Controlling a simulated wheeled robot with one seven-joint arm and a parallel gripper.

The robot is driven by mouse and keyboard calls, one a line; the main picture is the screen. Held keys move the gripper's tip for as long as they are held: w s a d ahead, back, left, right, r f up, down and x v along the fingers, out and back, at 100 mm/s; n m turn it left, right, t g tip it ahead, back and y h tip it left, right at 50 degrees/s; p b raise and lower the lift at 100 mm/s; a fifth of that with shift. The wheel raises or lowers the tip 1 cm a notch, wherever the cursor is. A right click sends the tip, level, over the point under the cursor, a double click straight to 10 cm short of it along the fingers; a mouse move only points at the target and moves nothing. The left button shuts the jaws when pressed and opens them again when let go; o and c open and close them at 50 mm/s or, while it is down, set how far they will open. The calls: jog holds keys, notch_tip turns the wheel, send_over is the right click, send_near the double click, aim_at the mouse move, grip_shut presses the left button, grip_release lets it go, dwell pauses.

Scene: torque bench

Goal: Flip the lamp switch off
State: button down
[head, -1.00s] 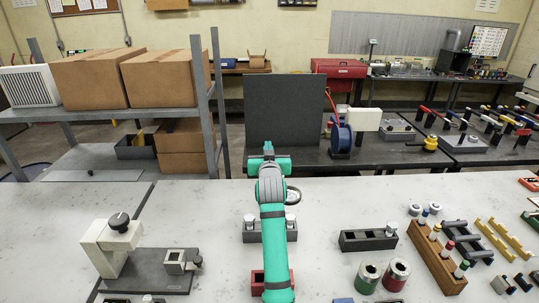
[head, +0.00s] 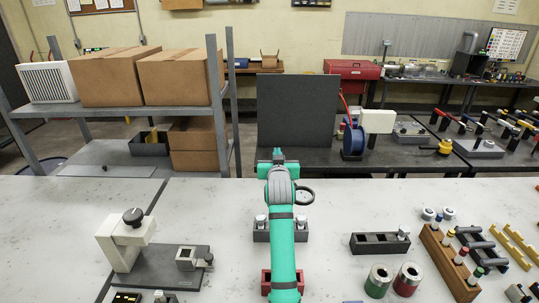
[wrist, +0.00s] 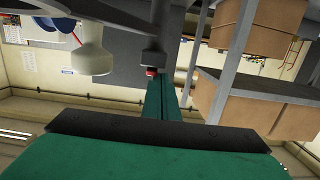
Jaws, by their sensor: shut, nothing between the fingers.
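My gripper (head: 277,157) is at the end of my teal arm, over the far edge of the grey bench, with the dark panel behind it. It is shut and holds nothing. In the wrist view its teal fingers (wrist: 162,100) point away from the camera. A dark post with a red end (wrist: 152,66) shows by the fingertips; I cannot tell if they touch. A pale rounded knob (wrist: 92,58) is to the left of them. I cannot identify the lamp or its switch for sure; my arm hides part of the bench.
A dark block with pale knobs (head: 261,234) stands partly behind my arm. A black-knobbed fixture (head: 122,245) stands left. Racks and two cylinders (head: 378,281) fill the right.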

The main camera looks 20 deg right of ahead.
jog(key=shift+s+d, duration=0.25)
jog(key=shift+d, duration=0.55)
jog(key=shift+w+a+r, duration=0.1)
jog(key=shift+a+r, duration=0.05)
jog(key=shift+a, duration=0.05)
notch_tip(320, 180, up, 4)
jog(key=shift+d+f, duration=0.1)
jog(key=r+v, duration=0.2)
jog(key=v, duration=0.7)
